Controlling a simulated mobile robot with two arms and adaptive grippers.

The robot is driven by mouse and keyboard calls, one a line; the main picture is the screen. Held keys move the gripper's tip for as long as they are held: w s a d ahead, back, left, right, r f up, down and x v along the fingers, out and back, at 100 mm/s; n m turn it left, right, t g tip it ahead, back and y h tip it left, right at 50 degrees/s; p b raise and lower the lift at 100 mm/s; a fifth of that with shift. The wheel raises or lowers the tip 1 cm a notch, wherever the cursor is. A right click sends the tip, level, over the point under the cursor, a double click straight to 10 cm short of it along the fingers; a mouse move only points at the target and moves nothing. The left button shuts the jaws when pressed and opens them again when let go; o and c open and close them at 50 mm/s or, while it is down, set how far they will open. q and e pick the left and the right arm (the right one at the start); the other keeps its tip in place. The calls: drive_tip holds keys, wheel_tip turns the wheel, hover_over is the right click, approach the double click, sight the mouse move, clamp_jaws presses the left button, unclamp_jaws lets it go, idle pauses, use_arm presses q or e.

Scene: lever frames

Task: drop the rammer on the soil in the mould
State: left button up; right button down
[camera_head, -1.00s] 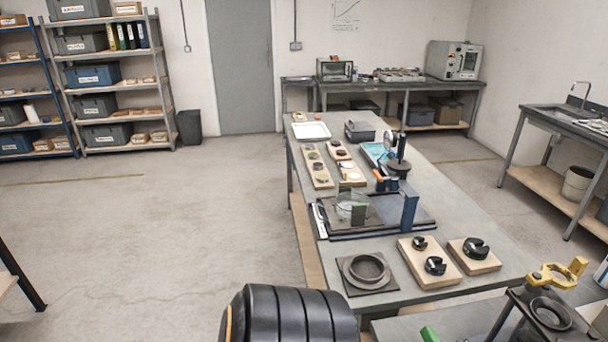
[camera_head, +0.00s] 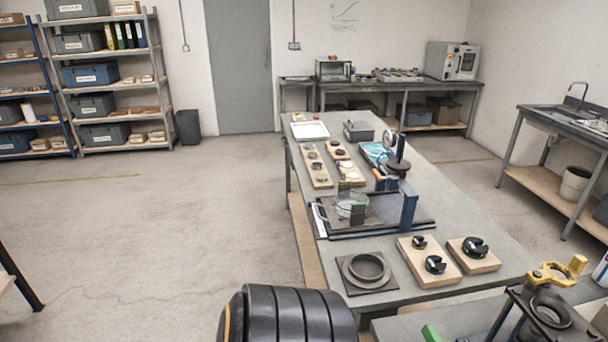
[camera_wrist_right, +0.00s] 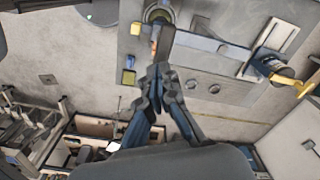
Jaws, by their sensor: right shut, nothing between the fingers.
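At the bottom right of the head view stands a dark frame with a round dark ring (camera_head: 550,313), which looks like the mould. A yellow forked piece (camera_head: 550,274) sits above it, and a dark grey upright piece (camera_head: 541,298), possibly the rammer, shows between them. Soil inside cannot be made out. In the right wrist view a yellow part (camera_wrist_right: 307,84) shows at the right edge beside a dark cylinder (camera_wrist_right: 284,73). My right gripper (camera_wrist_right: 162,72) is shut and empty, apart from these parts. My left gripper is not in view.
The long grey bench (camera_head: 440,207) carries a round dish on a square plate (camera_head: 366,271), wooden blocks with black weights (camera_head: 430,262), and a blue post (camera_head: 409,209). A green piece (camera_head: 430,333) lies near the frame. Open floor (camera_head: 150,240) is at the left.

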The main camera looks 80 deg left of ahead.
drive_tip(key=shift+f, duration=0.1)
idle(0.4)
drive_tip(key=shift+f+b, duration=0.85)
drive_tip(key=shift+f, duration=0.3)
drive_tip(key=shift+r, duration=0.15)
wheel_tip(320, 180, up, 7)
drive_tip(key=p, duration=0.6)
idle(0.4)
